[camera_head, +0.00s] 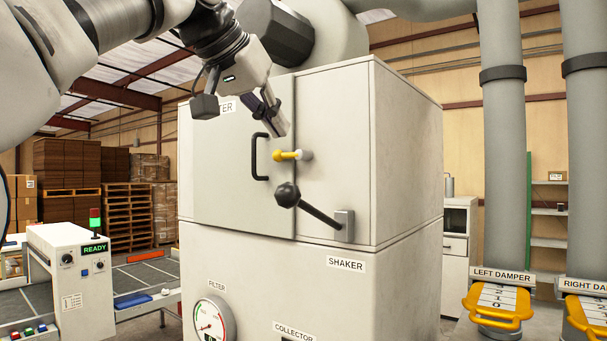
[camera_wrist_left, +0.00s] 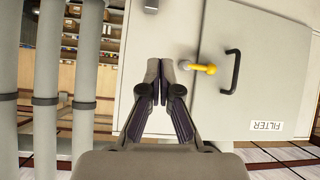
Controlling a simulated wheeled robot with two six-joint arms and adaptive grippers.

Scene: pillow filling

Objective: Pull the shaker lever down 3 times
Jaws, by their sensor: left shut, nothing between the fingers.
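The shaker lever (camera_head: 318,212) is a dark rod with a black ball knob (camera_head: 288,195). It runs up and to the left from a grey pivot block (camera_head: 344,226) on the cabinet front, above the SHAKER label (camera_head: 346,264). My left gripper (camera_head: 279,130) is shut and empty, in front of the cabinet's upper part and above the knob, apart from it. In the left wrist view the shut fingertips (camera_wrist_left: 170,66) show beside the yellow latch. The lever does not show in that view. My right gripper is not in view.
The grey cabinet (camera_head: 405,150) has a filter door with a black handle (camera_head: 260,157) and a yellow latch (camera_head: 288,155) close to my left gripper. Yellow damper handles (camera_head: 497,301) stand on the right. A control box (camera_head: 72,280) reading READY stands on the left.

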